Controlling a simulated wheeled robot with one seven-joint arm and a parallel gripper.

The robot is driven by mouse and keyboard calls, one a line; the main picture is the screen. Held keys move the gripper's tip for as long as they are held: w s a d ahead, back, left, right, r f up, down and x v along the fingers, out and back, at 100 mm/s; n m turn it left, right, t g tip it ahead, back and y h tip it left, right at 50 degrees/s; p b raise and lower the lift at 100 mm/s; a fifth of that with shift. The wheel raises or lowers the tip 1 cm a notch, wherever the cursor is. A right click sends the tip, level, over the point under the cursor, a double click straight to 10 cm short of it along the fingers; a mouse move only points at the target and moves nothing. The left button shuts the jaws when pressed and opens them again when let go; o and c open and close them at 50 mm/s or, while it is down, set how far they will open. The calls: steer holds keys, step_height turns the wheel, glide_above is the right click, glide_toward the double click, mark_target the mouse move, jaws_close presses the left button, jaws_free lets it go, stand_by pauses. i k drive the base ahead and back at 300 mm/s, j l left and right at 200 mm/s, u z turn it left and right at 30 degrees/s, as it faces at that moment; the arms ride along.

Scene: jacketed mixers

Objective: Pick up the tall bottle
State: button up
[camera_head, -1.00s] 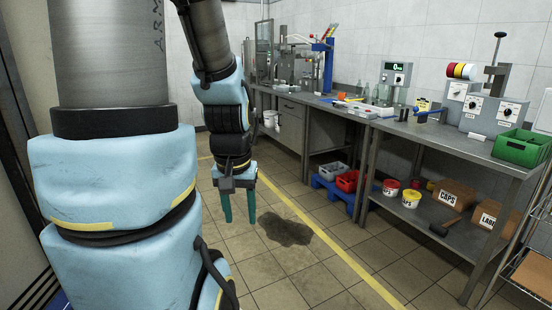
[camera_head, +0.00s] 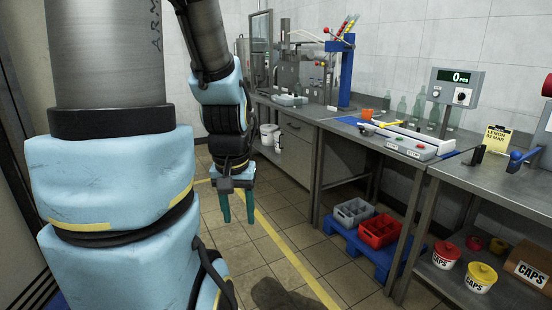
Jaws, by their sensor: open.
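My gripper (camera_head: 238,208) hangs pointing down over the floor, left of the bench and well apart from the bottles. Its two teal fingers are spread, with nothing between them.
The bench (camera_head: 340,135) runs along the right wall. A blue pallet (camera_head: 345,232) with red and grey crates lies beneath. The tiled floor by my gripper is clear.

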mark_target(298, 88)
steer(key=i, duration=2.25)
